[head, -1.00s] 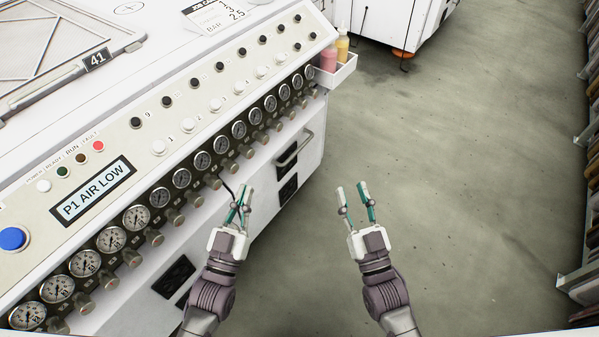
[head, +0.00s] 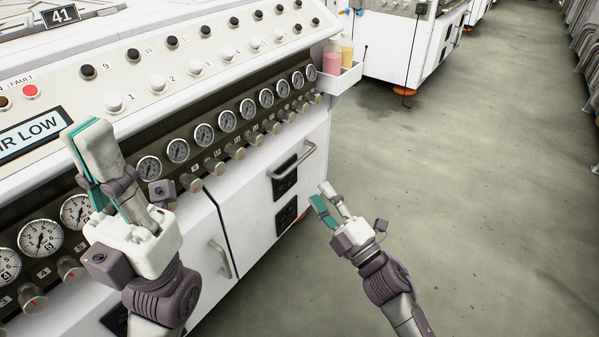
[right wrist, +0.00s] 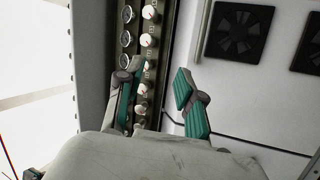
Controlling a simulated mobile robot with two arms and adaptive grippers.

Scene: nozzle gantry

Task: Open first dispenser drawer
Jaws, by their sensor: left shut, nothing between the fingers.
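No part in view is clearly marked as a dispenser drawer. A white machine front below the gauge row has a bar handle (head: 296,160) and a second handle (head: 219,259) on panels. My left gripper (head: 90,135) is shut and empty, raised in front of the gauges and hiding some of them. My right gripper (head: 326,200) is open and empty, to the right of and below the bar handle, apart from it in the picture. In the right wrist view the open fingers (right wrist: 157,85) stand in front of the machine's knobs and white panel, with nothing between them.
Gauges (head: 228,121) and knobs line the machine, with buttons above. A white side tray (head: 340,80) holds a pink bottle (head: 332,60) and a yellow one (head: 347,48). Another white machine (head: 390,50) stands behind. The grey floor (head: 470,200) at right is clear.

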